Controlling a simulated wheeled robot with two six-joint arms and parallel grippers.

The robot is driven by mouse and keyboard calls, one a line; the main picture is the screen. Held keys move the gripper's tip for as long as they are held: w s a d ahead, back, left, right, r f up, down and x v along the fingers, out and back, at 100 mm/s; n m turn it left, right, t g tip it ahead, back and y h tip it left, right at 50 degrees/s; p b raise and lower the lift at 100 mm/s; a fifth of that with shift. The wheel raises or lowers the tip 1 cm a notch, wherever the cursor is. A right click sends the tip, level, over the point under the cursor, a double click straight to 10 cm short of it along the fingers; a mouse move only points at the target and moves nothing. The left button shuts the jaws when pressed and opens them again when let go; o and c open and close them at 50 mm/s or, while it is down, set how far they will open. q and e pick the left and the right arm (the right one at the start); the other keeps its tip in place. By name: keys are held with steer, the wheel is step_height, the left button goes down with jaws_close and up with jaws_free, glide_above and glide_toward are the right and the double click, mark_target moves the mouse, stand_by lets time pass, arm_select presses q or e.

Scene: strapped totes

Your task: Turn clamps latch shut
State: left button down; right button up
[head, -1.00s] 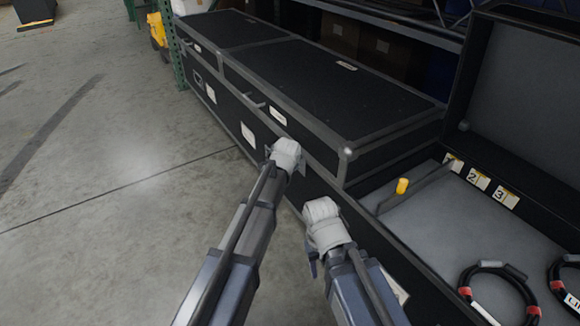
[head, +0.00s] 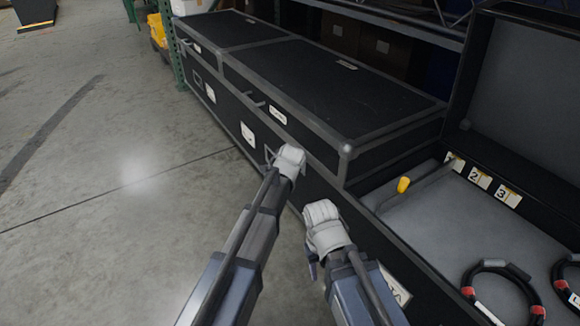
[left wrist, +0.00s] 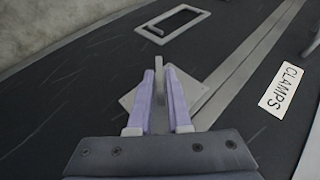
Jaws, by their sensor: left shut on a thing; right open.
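The clamps latch (left wrist: 158,82) is a thin grey lever on a square grey plate (left wrist: 130,102), set on the dark case front beside the metal seam. A white label reading CLAMPS (left wrist: 281,87) is to its right in the left wrist view. My left gripper (left wrist: 162,88) has its two pale purple fingers on either side of the lever and is shut on it. In the head view my left gripper (head: 275,158) is at the front of the long black case (head: 330,85); its hand hides the latch. My right gripper (head: 311,258) is open and apart from the case lid, its fingers mostly hidden.
An open black case (head: 450,225) at the right holds cable coils (head: 500,290), a yellow piece (head: 403,185) and numbered tags (head: 480,178). A recessed handle frame (left wrist: 185,22) lies beyond the latch. Open concrete floor (head: 110,150) is to the left.

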arm_select(q)
steer(key=t+b, duration=0.1)
steer(key=b, duration=0.1)
steer(key=f+t+y+b, duration=0.1)
steer(key=b, duration=0.1)
steer(key=shift+s+m+t+y, duration=0.2)
steer(key=shift+m+t+y, duration=0.1)
steer(key=shift+m+t, duration=0.1)
steer(key=shift+r+t+b, duration=0.25)
steer(key=shift+t+b, duration=0.15)
steer(key=shift+b, duration=0.3)
arm_select(e)
step_height(320, 180, down, 7)
steer(key=shift+r, duration=0.2)
arm_select(q)
steer(key=c, duration=1)
jaws_free()
steer(key=shift+o, duration=0.2)
steer(key=shift+r, duration=0.1)
arm_select(e)
steer(key=shift+r, duration=0.1)
